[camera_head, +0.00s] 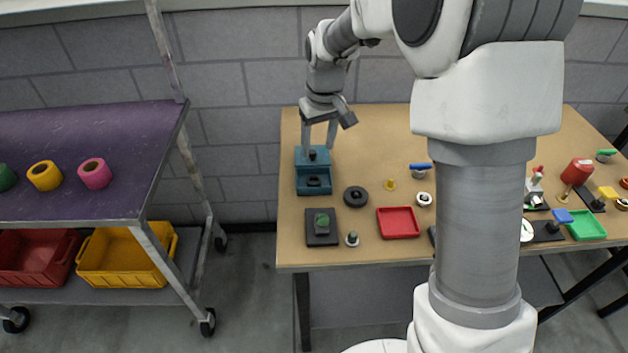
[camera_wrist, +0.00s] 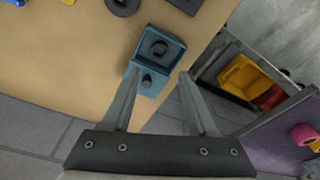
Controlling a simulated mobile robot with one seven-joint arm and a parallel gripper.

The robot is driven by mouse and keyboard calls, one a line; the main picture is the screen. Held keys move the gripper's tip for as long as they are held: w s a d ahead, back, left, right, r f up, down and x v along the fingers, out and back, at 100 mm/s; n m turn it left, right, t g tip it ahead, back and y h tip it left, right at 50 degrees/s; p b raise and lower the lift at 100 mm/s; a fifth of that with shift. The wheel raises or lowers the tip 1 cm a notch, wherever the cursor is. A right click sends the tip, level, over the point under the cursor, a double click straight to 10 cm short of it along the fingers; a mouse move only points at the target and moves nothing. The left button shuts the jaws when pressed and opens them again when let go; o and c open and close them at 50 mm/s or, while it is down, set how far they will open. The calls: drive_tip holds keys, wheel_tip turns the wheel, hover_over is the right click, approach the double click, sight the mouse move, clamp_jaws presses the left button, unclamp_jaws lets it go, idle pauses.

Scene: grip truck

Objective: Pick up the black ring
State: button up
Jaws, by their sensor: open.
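A black ring (camera_head: 355,196) lies flat on the tan table, just right of a teal block (camera_head: 301,187). In the wrist view the black ring (camera_wrist: 122,5) is cut by the top edge. The teal block (camera_wrist: 173,47) has a tray part with a dark piece (camera_wrist: 159,48) in it and a dark knob (camera_wrist: 147,81) on its other part. My gripper (camera_head: 318,146) is open and empty, pointing down over the knob end of the block. In the wrist view its fingers (camera_wrist: 158,84) spread either side of that end. I cannot tell if they touch it.
A black plate with a green knob (camera_head: 322,220), a small peg (camera_head: 352,239), a red tray (camera_head: 398,222) and a yellow peg (camera_head: 390,184) are near the ring. The table's left edge is close to the block. A purple-topped cart (camera_head: 120,130) stands to the left.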

sight(314, 176)
drive_tip(key=f, duration=0.4)
drive_tip(key=w+f+b, duration=0.1)
drive_tip(key=f, duration=0.3)
drive_tip(key=w+f+b, duration=0.1)
drive_tip(key=f, duration=0.3)
drive_tip(key=shift+a, duration=0.35)
drive_tip(key=shift+r, duration=0.1)
clamp_jaws()
